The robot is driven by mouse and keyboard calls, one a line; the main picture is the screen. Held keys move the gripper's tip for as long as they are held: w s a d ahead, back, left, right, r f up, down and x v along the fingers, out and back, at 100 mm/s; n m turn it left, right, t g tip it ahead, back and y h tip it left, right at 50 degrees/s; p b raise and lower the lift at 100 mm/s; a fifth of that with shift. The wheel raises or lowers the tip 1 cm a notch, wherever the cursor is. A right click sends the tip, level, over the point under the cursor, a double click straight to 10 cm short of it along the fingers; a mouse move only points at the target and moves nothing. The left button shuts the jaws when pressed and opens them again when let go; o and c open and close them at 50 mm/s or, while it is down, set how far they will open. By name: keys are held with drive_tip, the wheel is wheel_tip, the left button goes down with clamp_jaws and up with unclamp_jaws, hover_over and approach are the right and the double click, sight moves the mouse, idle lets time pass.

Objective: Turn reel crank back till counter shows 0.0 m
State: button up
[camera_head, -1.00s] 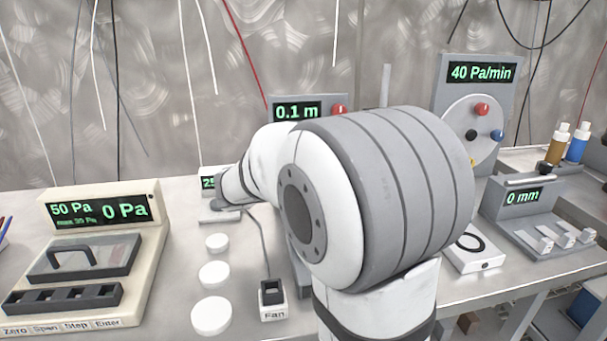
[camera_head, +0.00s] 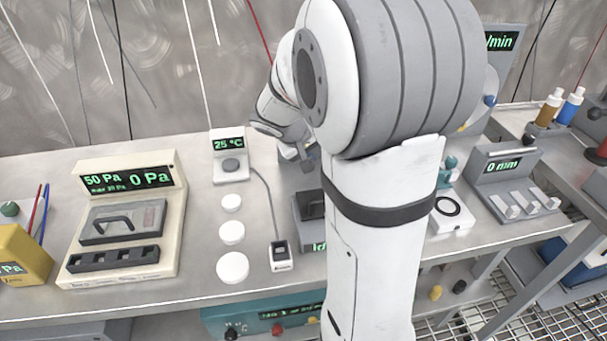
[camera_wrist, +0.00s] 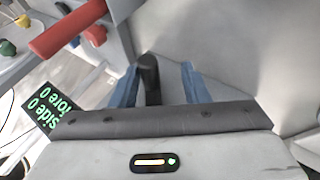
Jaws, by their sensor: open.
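In the wrist view the two blue fingers of my gripper (camera_wrist: 160,70) are spread apart. A dark, round-ended cylinder (camera_wrist: 149,74) stands in the gap, nearer the left finger. I cannot tell whether it is the reel's crank knob, or whether a finger touches it. A red cylinder (camera_wrist: 68,28) lies across the upper left of that view, outside the fingers. In the head view my arm covers the reel and its counter, so the counter's reading is hidden now. My gripper shows only partly there, beside the arm's left edge.
A display (camera_wrist: 47,105) with zeros is left of the fingers in the wrist view. In the head view a 25 °C unit (camera_head: 230,170), white discs (camera_head: 232,233), a Fan switch (camera_head: 281,257) and a pressure panel (camera_head: 130,225) stand left of my arm; a 0 mm unit (camera_head: 510,180) is right.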

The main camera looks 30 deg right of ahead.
drive_tip(key=shift+w+a+r+m+t+y+p, duration=0.15)
drive_tip(key=shift+y+p, duration=0.55)
drive_tip(key=shift+p, duration=1.45)
drive_tip(key=shift+s+a+m+t+y+p, duration=0.15)
drive_tip(key=shift+y+p, duration=0.55)
drive_tip(key=shift+p, duration=1.4)
drive_tip(key=shift+w+a+r+m+t+y+p, duration=0.2)
drive_tip(key=shift+y+p, duration=0.5)
drive_tip(key=shift+p, duration=1.45)
